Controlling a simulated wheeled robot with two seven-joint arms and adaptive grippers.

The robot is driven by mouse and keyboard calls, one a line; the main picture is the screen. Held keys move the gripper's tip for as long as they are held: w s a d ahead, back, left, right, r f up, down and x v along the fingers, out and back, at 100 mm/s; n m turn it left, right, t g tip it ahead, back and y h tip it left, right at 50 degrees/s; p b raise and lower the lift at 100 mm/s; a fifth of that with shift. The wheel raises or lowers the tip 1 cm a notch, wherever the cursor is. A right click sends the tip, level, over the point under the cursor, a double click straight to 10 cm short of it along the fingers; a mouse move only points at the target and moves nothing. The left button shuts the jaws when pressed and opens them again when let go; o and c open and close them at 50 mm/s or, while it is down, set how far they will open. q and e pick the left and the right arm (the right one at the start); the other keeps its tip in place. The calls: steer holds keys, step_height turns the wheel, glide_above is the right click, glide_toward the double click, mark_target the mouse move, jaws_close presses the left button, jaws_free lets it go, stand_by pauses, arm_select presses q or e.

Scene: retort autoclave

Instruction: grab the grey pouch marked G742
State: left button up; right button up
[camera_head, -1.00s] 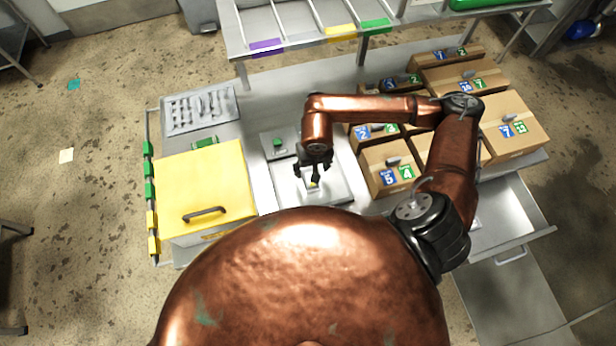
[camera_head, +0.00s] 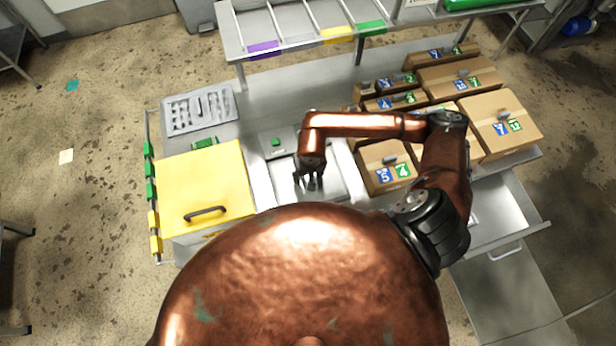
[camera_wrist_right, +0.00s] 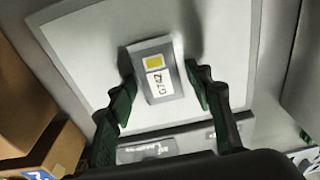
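The grey pouch marked G742 (camera_wrist_right: 160,86) shows in the right wrist view, with a white label and a yellow square. It lies on a pale flat plate (camera_wrist_right: 80,60). My right gripper (camera_wrist_right: 161,78) is open, with one dark green finger on each side of the pouch. A gap shows between the fingers and the pouch; I cannot tell how high the fingertips are. In the head view, my right gripper (camera_head: 309,184) points down over the plate (camera_head: 334,188) and hides the pouch. My left gripper is not in view.
A yellow lidded box (camera_head: 205,180) with a handle stands left of the plate, near a grey tray (camera_head: 200,110). Several cardboard boxes (camera_head: 503,118) stand on the right. A shelf with coloured tags (camera_head: 300,45) is at the back. An open drawer (camera_head: 500,215) is at right.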

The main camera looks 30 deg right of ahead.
steer(key=c, duration=1)
steer(key=shift+r, duration=0.1)
